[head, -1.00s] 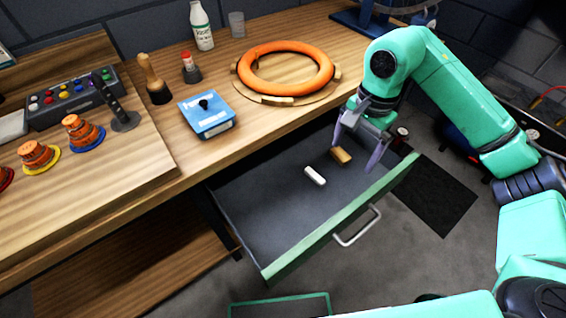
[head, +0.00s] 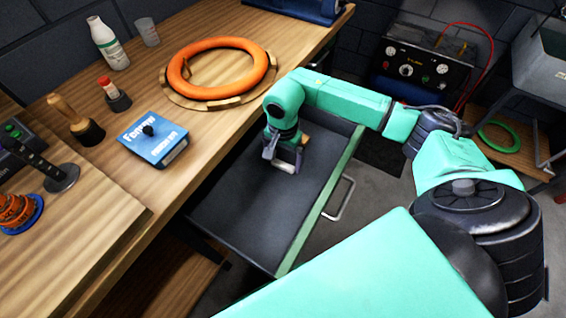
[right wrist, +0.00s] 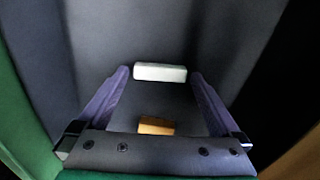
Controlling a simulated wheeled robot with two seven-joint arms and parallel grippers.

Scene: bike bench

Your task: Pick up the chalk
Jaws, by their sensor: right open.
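The chalk is a short white stick (right wrist: 160,72) lying on the dark floor of the open drawer. In the right wrist view it lies crosswise between the tips of my right gripper's open fingers (right wrist: 160,78). In the head view the chalk (head: 284,166) shows as a small white piece beside my right gripper (head: 281,160), which points down into the drawer (head: 235,215). The picture does not show clearly whether the fingers touch it. My left gripper is not in view.
A tan block (right wrist: 156,126) lies in the drawer near the chalk, between the gripper's palm and the chalk in the wrist view. The drawer's green front (head: 322,200) and side walls stand close by. The workbench holds a blue box (head: 153,140) and an orange ring (head: 222,68).

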